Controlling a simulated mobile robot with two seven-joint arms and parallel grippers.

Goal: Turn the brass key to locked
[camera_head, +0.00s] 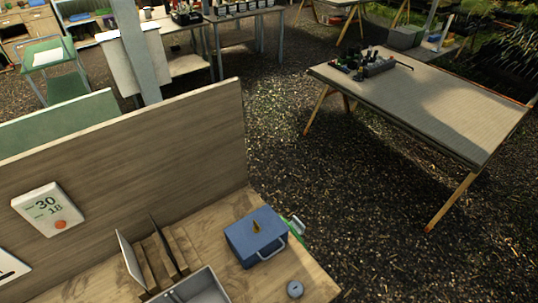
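A blue box (248,247) with a pale carrying handle (272,249) sits on the wooden bench near its right end. A small brass-coloured piece (256,227) stands up from the top of the box. It looks like the brass key, but it is too small for me to tell its shape or which way it is turned. Neither of my grippers is in view.
A grey metal tray (215,293) and upright dividers (126,259) stand left of the box. A small grey round object (295,289) lies in front. A wooden panel (150,145) with a white display (47,211) rises behind. A trestle table (440,105) stands far right.

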